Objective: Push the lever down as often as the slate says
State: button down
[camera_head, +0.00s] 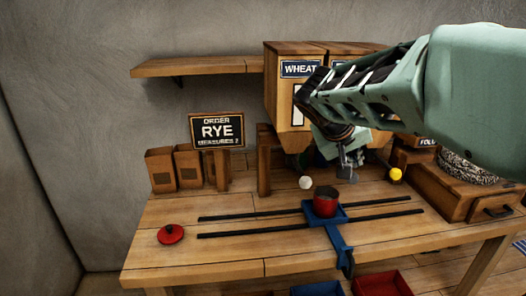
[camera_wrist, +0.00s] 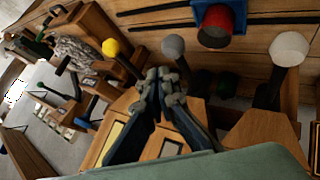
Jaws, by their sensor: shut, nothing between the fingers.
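The slate (camera_head: 217,131) reads ORDER RYE, with a small line that looks like MEASURES 2. A wooden hopper labelled WHEAT (camera_head: 284,85) stands beside another whose label is mostly hidden by my arm. The levers end in balls: white (camera_head: 305,182), yellow (camera_head: 396,174), and grey (camera_wrist: 173,46) in the wrist view. My gripper (camera_wrist: 160,84) is shut and empty, its fingertips close to the grey ball; I cannot tell whether they touch. In the head view my gripper (camera_head: 346,164) hangs before the hoppers. A red cup (camera_head: 326,201) sits on a blue carriage (camera_head: 324,220).
Two dark rails (camera_head: 260,226) run along the bench under the carriage. A red lid (camera_head: 171,234) lies at the left. Wooden boxes (camera_head: 161,170) stand behind it. A wooden mill with a drawer (camera_head: 478,205) stands at the right. The left front of the bench is mostly clear.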

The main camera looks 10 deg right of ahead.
jog(key=shift+f, duration=0.15)
jog(key=shift+f+b, duration=0.3)
jog(key=shift+b, duration=0.35)
jog(key=shift+f+b, duration=2.5)
jog(key=shift+f, duration=0.1)
dwell(2.0)
dwell(0.5)
jog(key=shift+r+p, duration=2.1)
jog(key=shift+r, duration=1.15)
jog(key=shift+a, duration=0.1)
jog(key=shift+r+p, duration=1.7)
jog(key=shift+r, duration=0.75)
